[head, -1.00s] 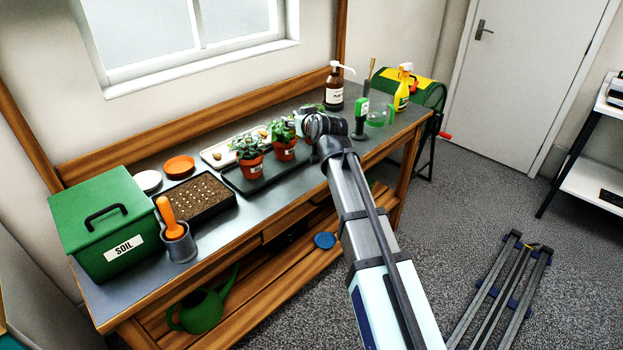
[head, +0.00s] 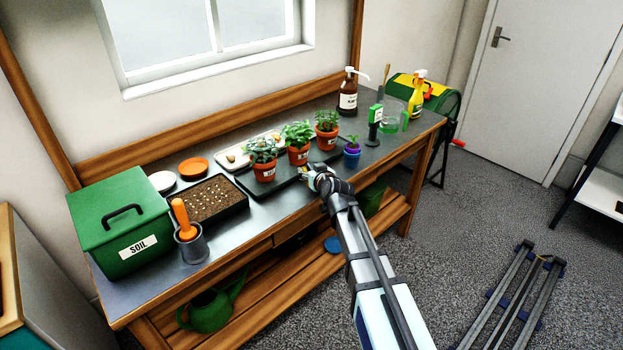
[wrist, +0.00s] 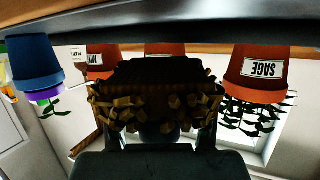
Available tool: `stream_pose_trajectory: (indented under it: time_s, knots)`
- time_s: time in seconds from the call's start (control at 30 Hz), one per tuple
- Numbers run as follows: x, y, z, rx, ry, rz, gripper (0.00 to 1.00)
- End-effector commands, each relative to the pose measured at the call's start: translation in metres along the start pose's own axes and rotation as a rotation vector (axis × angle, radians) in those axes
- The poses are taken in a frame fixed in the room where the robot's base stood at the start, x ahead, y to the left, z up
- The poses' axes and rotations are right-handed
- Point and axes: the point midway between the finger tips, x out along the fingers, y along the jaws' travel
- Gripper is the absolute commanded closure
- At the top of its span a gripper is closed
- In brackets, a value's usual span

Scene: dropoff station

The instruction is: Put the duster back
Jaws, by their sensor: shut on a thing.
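My gripper (head: 314,178) is at the front edge of the workbench, in front of the black tray with the potted plants. In the wrist view, which shows the scene upside down, my gripper (wrist: 158,130) is shut on a dark block with ragged brown bristles, which looks like the duster (wrist: 155,103). The duster lies across between the fingers, and the pots stand beyond it. In the head view the duster is mostly hidden by my gripper. I cannot make out a marked resting place for it.
Potted plants (head: 298,155) stand on the black tray (head: 283,187); a small blue pot (head: 352,160) is to the right. The seed tray (head: 232,203), scoop cup (head: 191,243) and green soil box (head: 115,220) are left. Bottles (head: 348,98) stand at the back right.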

Motion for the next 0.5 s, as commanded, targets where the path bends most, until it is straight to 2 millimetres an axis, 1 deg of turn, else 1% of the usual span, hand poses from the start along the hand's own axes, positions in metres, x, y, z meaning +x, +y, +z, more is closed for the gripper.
stream_pose_trajectory:
  time_s: [0.1, 0.2, 0.5]
  knots:
    - [0.006, 0.0, 0.016, 0.001, -0.002, -0.001, 0.78]
    - [0.009, 0.0, 0.026, 0.0, -0.002, 0.0, 0.78]
    - [0.01, 0.0, 0.029, 0.0, 0.0, 0.0, 0.78]
